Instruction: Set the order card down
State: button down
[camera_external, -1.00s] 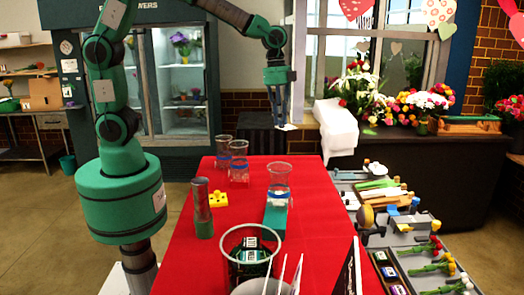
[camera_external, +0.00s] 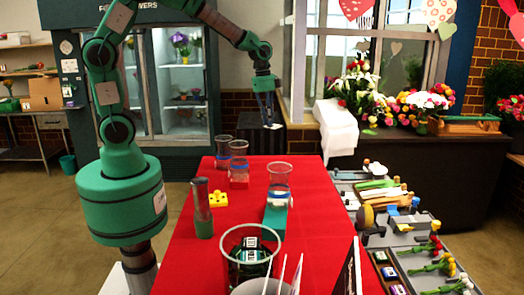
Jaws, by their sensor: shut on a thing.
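My gripper (camera_external: 269,120) is above the far end of the red table, pointing down with a slight tilt. It is shut on the order card (camera_external: 273,126), which shows only as a small whitish sliver at the fingertips. The card is in the air, and its face and writing cannot be made out. The red table (camera_external: 185,270) stretches from the front to the far end beneath the gripper.
Clear cups (camera_external: 238,150) stand at the table's far left, another (camera_external: 279,172) near the middle. A grey tool board (camera_external: 385,232) lies to the right.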

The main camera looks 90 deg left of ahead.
notch_tip(320, 180, down, 17)
jog(key=shift+s+f, duration=0.1)
dwell(0.3)
jog(key=shift+a+m+b, duration=0.1)
jog(key=shift+m+b, duration=0.35)
jog(key=shift+m, duration=0.25)
jog(key=w+a, duration=0.1)
jog(key=w, duration=0.4)
jog(key=w+a+f, duration=0.1)
jog(key=w+a, duration=0.1)
jog(key=w, duration=0.3)
jog(key=w+a, duration=0.1)
jog(key=w, duration=0.4)
jog(key=shift+w+a+f, duration=0.2)
